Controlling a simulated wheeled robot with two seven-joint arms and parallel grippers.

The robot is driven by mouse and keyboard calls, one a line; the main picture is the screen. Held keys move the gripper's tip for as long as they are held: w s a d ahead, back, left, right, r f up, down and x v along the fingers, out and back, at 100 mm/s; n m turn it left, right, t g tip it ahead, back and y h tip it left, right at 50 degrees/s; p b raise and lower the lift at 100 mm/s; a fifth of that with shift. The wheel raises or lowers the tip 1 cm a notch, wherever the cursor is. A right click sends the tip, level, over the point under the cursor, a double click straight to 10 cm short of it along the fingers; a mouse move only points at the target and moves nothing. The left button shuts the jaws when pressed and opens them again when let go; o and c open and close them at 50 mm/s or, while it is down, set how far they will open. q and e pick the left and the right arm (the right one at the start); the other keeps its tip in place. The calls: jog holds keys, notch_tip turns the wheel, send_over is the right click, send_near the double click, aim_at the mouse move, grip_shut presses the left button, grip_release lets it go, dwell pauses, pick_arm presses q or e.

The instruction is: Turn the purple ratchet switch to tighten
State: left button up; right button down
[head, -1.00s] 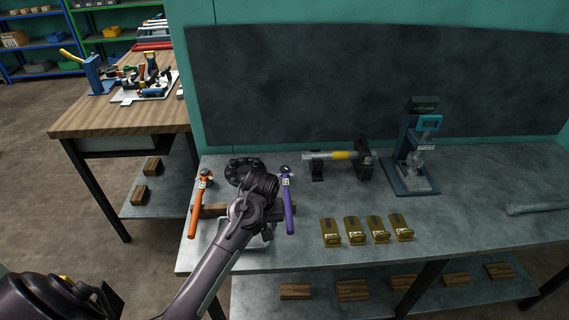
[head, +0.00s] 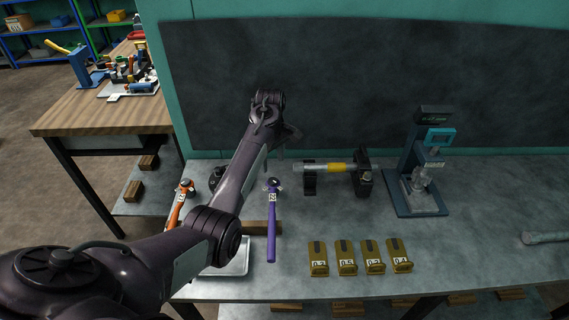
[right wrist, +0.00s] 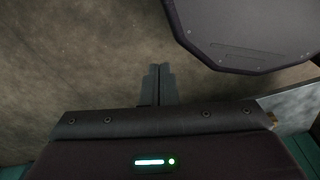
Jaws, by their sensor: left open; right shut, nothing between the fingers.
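The purple ratchet (head: 271,225) lies on the grey workbench, its head with a small white label at the far end and its handle toward the front edge. Its switch is too small to make out. My left arm reaches in over the bench left of it. My left gripper (head: 284,152) is beyond the purple ratchet's head, partly hidden by my arm; it is open and appears apart from the ratchet. In the right wrist view my right gripper (right wrist: 160,84) has its fingers together, empty, above the floor.
An orange ratchet (head: 176,208) lies to the left, partly behind my arm. A wooden block (head: 262,227) and a metal tray (head: 236,263) are near the handles. Several brass-coloured numbered blocks (head: 346,258) stand to the right. A yellow-banded tool (head: 337,167) on supports and a press-like stand (head: 402,181) are behind.

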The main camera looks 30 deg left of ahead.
aim_at(273, 180)
pick_arm(q)
jog(key=shift+w, duration=0.25)
jog(key=shift+f, duration=0.35)
jog(key=f, duration=0.1)
jog(key=s+f+p, duration=0.1)
jog(key=f, duration=0.1)
jog(key=shift+f, duration=0.25)
notch_tip(273, 180, down, 2)
jog(key=shift+w+f, duration=0.2)
jog(key=shift+f, duration=0.3)
jog(key=c, duration=1)
pick_arm(e)
jog(key=shift+s+r, duration=0.3)
jog(key=shift+s, duration=0.3)
jog(key=shift+s+r, duration=0.3)
jog(key=shift+s, duration=0.25)
